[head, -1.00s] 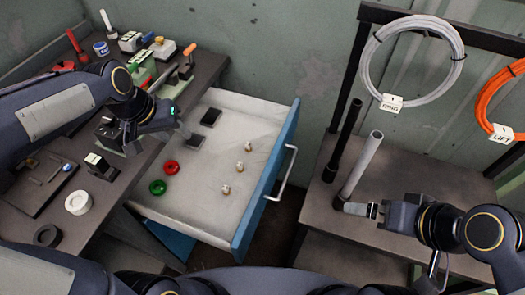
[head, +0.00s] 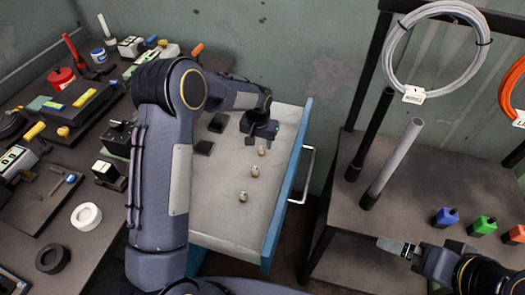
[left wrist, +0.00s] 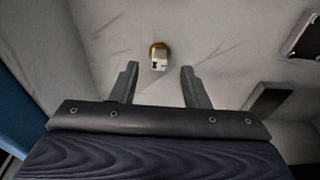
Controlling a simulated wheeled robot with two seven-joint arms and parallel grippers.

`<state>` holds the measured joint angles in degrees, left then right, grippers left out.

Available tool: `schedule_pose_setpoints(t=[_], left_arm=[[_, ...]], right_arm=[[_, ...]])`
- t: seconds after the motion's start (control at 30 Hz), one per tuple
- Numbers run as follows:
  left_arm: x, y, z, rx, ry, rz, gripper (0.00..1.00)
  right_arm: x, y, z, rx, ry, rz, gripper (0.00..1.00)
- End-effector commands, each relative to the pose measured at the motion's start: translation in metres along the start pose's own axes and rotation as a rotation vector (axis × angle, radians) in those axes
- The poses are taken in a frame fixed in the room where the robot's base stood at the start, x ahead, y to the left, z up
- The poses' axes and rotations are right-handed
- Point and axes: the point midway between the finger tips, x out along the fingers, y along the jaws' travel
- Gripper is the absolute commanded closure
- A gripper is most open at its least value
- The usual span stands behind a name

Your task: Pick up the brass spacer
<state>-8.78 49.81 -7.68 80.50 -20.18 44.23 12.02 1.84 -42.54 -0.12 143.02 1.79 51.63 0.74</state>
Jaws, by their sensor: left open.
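Three small brass-coloured pieces stand in a row on the floor of the open drawer: a far one (head: 262,151), a middle one (head: 255,171) and a near one (head: 243,197). I cannot read which is the brass spacer. My left gripper (head: 261,140) is over the drawer beside the far piece. In the left wrist view my left gripper (left wrist: 159,78) is open and empty, and one brass piece with a pale tag (left wrist: 159,56) lies just beyond and between its fingertips, apart from them. My right gripper (head: 390,245) is at the lower right; its jaws are unclear.
The drawer's blue front (head: 283,190) and handle (head: 305,175) bound it on the right. Two dark blocks (head: 218,122) (head: 204,147) lie on its left side. A cluttered bench (head: 60,215) is left; a shelf with upright posts (head: 395,165) is right.

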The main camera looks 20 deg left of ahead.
Motion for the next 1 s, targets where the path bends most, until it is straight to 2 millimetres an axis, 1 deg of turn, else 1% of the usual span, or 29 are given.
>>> schedule_pose_setpoints(t=[0.03,0.1,0.2,0.3,0.47,0.5,0.8,0.83,1.0], left_arm=[[0.009,0.001,0.001,0.0,-0.005,0.0,0.58],[0.02,0.002,0.0,-0.001,-0.003,0.0,0.58],[0.029,0.002,0.0,0.0,-0.001,0.0,0.58],[0.033,0.002,0.0,0.0,0.0,0.0,0.58],[0.033,0.002,0.0,0.0,0.0,0.0,0.58],[0.033,0.002,0.0,0.0,0.0,0.0,0.59],[0.033,0.002,0.0,0.0,0.0,0.0,0.99],[0.033,0.002,0.0,0.0,0.0,0.0,1.0],[0.033,0.002,0.0,0.0,0.0,0.0,1.0]], right_arm=[[-0.001,0.0,0.0,0.0,0.0,0.0,0.0],[-0.001,0.0,0.0,0.0,0.0,0.0,0.0],[-0.001,0.0,0.0,0.0,0.0,0.0,0.0],[-0.001,0.0,0.0,0.0,0.0,0.0,0.0],[-0.001,0.0,0.0,0.0,0.0,0.0,0.0],[0.0,0.0,0.0,0.0,0.0,0.0,0.0],[0.0,0.0,0.0,0.0,0.0,0.0,0.0],[0.0,0.0,0.0,0.0,0.0,0.0,0.0],[0.0,0.0,0.0,0.0,0.0,0.0,0.0]])
